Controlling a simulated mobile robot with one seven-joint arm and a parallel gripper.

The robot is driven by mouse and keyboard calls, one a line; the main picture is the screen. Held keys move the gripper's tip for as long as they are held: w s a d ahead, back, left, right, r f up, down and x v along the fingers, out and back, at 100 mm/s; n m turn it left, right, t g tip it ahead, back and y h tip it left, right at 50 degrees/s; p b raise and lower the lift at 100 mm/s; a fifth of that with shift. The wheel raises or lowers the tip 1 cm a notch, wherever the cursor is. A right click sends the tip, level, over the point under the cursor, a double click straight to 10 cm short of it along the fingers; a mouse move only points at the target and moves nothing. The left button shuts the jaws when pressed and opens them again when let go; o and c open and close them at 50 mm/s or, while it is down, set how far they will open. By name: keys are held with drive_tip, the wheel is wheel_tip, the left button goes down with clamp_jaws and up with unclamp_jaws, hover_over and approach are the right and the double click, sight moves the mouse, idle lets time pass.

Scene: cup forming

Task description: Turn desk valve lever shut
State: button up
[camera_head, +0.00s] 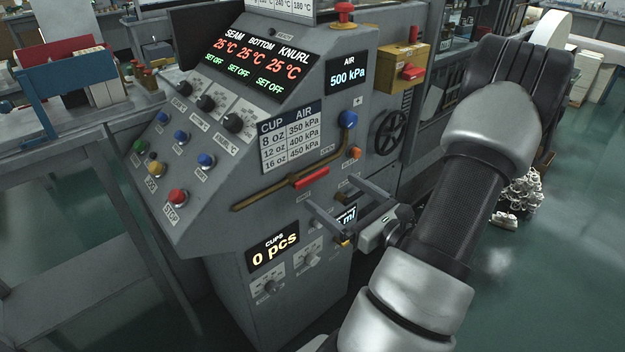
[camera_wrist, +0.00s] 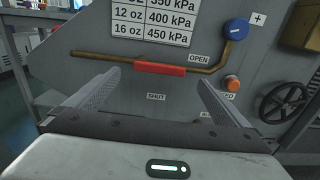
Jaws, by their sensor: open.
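The red valve lever (camera_head: 311,179) sits on a brass pipe (camera_head: 262,197) on the machine's front panel. In the wrist view the lever (camera_wrist: 160,69) lies along the pipe, roughly level. The OPEN label (camera_wrist: 198,58) is at its right end, and the SHUT label (camera_wrist: 156,96) is below it. My gripper (camera_head: 333,191) is open and empty, in front of the panel, just below and to the right of the lever in the head view. In the wrist view its fingers (camera_wrist: 159,80) spread to either side of the lever, apart from it.
A blue knob (camera_wrist: 236,29) tops the pipe's right end, with an orange button (camera_wrist: 232,83) below it. A black handwheel (camera_head: 391,132) is to the right. A CUPS display (camera_head: 274,250) is lower left. A red stop button (camera_head: 178,196) is further left.

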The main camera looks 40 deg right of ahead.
sight(314, 178)
drive_tip(key=w, duration=0.6)
drive_tip(key=w+b, duration=0.1)
drive_tip(key=w, duration=0.2)
drive_tip(key=shift+a, duration=0.4)
drive_tip(key=c, duration=1.4)
